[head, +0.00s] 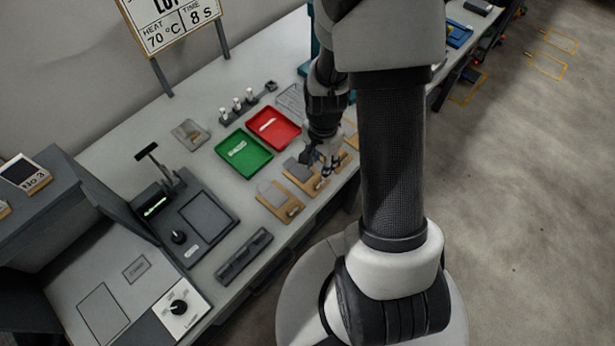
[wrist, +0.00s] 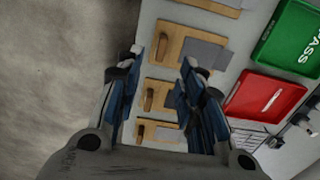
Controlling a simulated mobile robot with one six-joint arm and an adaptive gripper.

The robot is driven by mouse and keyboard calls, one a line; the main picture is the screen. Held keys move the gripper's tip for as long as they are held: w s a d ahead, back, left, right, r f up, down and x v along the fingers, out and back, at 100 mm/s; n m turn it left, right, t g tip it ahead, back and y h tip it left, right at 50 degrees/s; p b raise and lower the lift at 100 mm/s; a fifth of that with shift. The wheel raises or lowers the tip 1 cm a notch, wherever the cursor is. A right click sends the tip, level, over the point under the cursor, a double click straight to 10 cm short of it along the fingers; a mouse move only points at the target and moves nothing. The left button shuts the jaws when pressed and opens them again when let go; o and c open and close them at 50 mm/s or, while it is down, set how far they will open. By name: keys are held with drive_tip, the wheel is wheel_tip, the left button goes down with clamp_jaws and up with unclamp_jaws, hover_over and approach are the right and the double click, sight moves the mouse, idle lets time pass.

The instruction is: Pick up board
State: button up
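Several tan wooden boards lie in a row along the table's front edge, each with a flat grey plate and a small brown piece on it. In the head view one board (head: 280,208) is clear, and another (head: 318,187) lies beside my gripper (head: 324,170); my arm hides part of the row. In the wrist view, my gripper (wrist: 164,60) is open and empty, its fingers spread above the row. One board (wrist: 180,58) shows around and beyond the fingertips, with others (wrist: 150,112) between the fingers. I cannot tell whether the fingers touch anything.
White-topped pegs (head: 237,104) stand further back. A dark press-like machine (head: 205,250) and a black bar (head: 243,256) are at the left.

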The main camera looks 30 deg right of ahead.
sight(318, 181)
wheel_tip(318, 181, down, 10)
drive_tip(key=b, duration=0.3)
drive_tip(key=shift+a+f, duration=0.15)
drive_tip(key=shift+c, duration=0.4)
clamp_jaws()
